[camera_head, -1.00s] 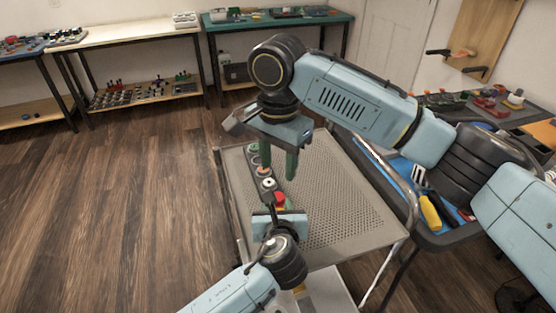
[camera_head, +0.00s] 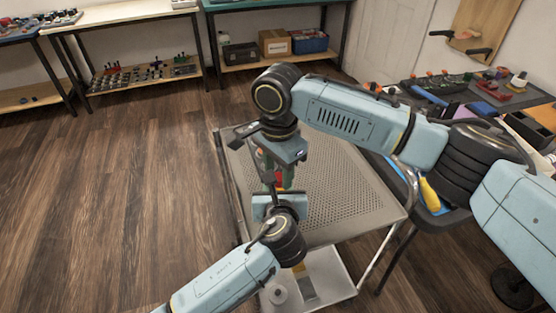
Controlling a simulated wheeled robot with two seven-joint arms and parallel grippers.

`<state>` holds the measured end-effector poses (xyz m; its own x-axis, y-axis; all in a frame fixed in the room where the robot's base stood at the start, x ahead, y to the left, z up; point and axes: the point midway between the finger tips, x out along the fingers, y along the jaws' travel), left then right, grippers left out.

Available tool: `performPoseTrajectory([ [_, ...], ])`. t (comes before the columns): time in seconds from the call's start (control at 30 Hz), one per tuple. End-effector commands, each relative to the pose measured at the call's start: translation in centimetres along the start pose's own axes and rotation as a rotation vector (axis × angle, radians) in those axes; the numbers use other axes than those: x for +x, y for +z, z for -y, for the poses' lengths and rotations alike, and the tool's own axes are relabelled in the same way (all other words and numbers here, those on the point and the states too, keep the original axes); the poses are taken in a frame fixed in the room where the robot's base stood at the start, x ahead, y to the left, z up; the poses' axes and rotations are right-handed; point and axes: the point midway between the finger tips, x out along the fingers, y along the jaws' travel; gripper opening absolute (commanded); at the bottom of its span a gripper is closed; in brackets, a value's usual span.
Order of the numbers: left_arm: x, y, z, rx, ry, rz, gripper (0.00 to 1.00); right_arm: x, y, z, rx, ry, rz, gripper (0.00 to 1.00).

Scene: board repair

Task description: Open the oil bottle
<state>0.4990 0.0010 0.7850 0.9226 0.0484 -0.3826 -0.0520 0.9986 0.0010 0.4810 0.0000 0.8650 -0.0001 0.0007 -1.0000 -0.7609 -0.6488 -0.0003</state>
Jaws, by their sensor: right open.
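A small red part (camera_head: 279,178) shows on the mesh-topped cart, between my two grippers. It may be the oil bottle's cap, but the bottle's body is hidden and I cannot be sure. My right gripper (camera_head: 277,180) points down with its green fingers open, around or just beside the red part. My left gripper (camera_head: 279,195) comes up from below, close in front of the red part. Its fingers are hidden, so I cannot tell whether it grips anything.
The cart's perforated top (camera_head: 335,195) is clear on the right. A dark workbench (camera_head: 440,225) with a yellow-handled tool (camera_head: 429,194) stands close on the right. Bins and a cardboard box (camera_head: 275,42) sit at the back.

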Motion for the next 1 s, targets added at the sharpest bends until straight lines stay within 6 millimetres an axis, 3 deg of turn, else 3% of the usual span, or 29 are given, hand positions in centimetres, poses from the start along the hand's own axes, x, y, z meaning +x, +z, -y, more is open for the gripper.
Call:
performPoseTrajectory([
  [0.23,0.01,-0.03,-0.01,0.0,0.0,-0.001,0.0,0.07,-0.03,-0.01,0.0,0.0,0.0,0.42],
  [0.57,0.01,-0.03,-0.01,0.0,0.0,-0.001,0.0,0.04,-0.02,-0.01,-0.001,0.0,0.0,0.0],
  [0.77,0.01,-0.03,-0.01,0.0,0.0,-0.001,0.0,0.04,0.0,0.0,-0.062,0.0,0.0,0.0],
  [1.0,0.01,-0.03,-0.01,0.0,0.0,-0.001,0.0,0.06,0.01,-0.03,-0.449,0.001,0.0,0.0],
])
